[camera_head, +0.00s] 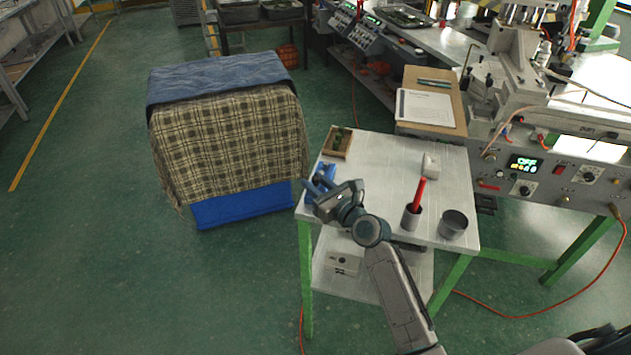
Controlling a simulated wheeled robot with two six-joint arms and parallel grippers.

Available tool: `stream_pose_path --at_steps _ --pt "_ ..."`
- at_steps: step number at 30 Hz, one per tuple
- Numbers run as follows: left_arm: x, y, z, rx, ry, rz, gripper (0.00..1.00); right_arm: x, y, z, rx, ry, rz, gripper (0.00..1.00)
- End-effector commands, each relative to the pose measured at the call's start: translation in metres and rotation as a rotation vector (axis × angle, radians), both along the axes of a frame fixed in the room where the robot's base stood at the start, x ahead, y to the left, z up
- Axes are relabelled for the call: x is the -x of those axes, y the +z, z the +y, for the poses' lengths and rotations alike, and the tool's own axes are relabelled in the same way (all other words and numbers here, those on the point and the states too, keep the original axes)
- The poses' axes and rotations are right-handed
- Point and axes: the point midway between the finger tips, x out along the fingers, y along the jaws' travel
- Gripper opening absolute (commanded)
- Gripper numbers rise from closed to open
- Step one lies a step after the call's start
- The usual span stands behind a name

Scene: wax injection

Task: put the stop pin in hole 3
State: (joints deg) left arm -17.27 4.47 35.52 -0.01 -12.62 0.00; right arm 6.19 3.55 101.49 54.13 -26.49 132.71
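My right gripper (335,198) is over the left edge of the small white table (380,165), its arm coming up from the lower right. I cannot tell whether its fingers are apart or closed, or whether anything is between them. A blue item (326,172) is just beyond the gripper on the table's left edge, partly hidden by it; I cannot make out holes in it. I cannot pick out the stop pin or hole 3 at this size. My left gripper is not in view.
On the table are a wooden tray (328,151) with green pieces, a small white block (430,165), a dark cup (411,217) with a red stick (419,193), and a grey cup (453,224). A machine (545,165) stands right; a cloth-covered stack (228,150) stands left.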

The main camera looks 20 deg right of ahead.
Motion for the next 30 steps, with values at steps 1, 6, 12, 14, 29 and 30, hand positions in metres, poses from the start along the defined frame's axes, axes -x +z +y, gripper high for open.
stream_pose_path --at_steps 1,6,12,14,29,30 --pt "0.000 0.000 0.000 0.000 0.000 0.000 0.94 -0.002 -0.001 0.001 -0.001 0.000 0.001 0.28" --pt "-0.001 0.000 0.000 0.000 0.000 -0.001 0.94 -0.002 -0.001 0.001 0.000 0.000 0.001 0.28" --pt "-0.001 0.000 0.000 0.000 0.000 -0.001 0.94 -0.002 -0.001 0.001 0.000 0.000 0.001 0.00" --pt "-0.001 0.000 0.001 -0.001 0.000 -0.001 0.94 -0.002 -0.001 0.001 0.000 0.000 0.001 0.00" --pt "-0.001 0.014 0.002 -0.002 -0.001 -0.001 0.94 -0.002 0.051 0.001 0.000 0.001 -0.004 0.00" --pt "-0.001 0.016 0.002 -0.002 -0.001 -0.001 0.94 -0.002 0.059 0.001 0.000 0.001 -0.004 0.00"
